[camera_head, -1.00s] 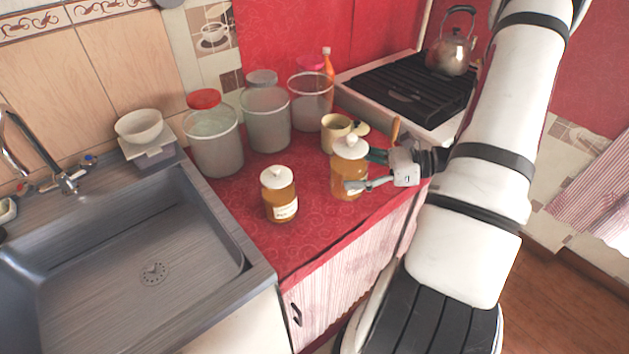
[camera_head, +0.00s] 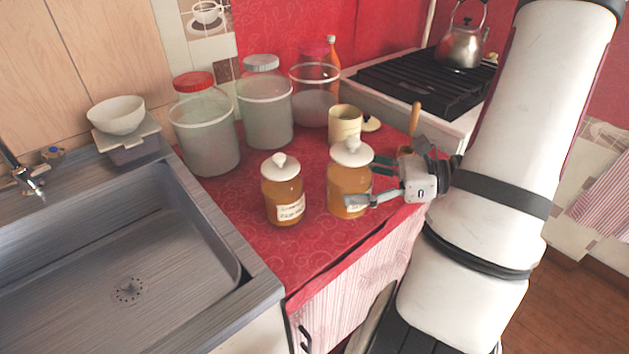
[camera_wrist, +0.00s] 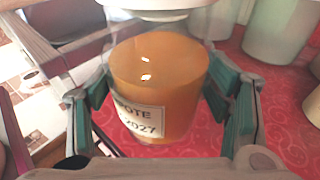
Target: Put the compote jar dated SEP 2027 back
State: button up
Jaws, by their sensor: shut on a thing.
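An amber compote jar with a white knobbed lid (camera_head: 350,180) is upright at the red counter's front part. My gripper (camera_head: 362,187) is shut on this jar from the right. In the wrist view my green-padded fingers press both sides of the jar (camera_wrist: 160,90); its label shows "OTE" and "2027", and the month is hidden. I cannot tell if its base touches the counter. A second amber jar with a white lid (camera_head: 282,195) stands to its left, apart from it. Its label is too small to read.
Three large clear canisters, with a red lid (camera_head: 205,140), a grey lid (camera_head: 265,108) and a pink lid (camera_head: 314,92), stand behind. A cream mug (camera_head: 345,123) is behind the held jar. The sink (camera_head: 130,270) lies left, the stove (camera_head: 415,85) back right.

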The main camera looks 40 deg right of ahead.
jog(key=shift+w+d+f+b, duration=0.55)
jog(key=shift+w+d+f, duration=0.25)
jog(key=shift+w, duration=1.75)
jog(key=shift+w+d+f+b, duration=0.55)
jog(key=shift+w+d+f, duration=0.25)
jog(key=shift+w, duration=1.75)
jog(key=shift+w+d+f+b, duration=0.6)
jog(key=shift+w+f, duration=0.3)
jog(key=shift+w, duration=1.65)
jog(key=shift+f, duration=0.1)
jog(key=o, duration=1.9)
jog(key=shift+s+d, duration=0.2)
jog(key=shift+d, duration=0.05)
jog(key=p+v, duration=0.1)
jog(key=v, duration=1)
jog(key=shift+s+d+r+p, duration=0.1)
jog(key=shift+s+r+p, duration=0.1)
jog(key=shift+p, duration=0.2)
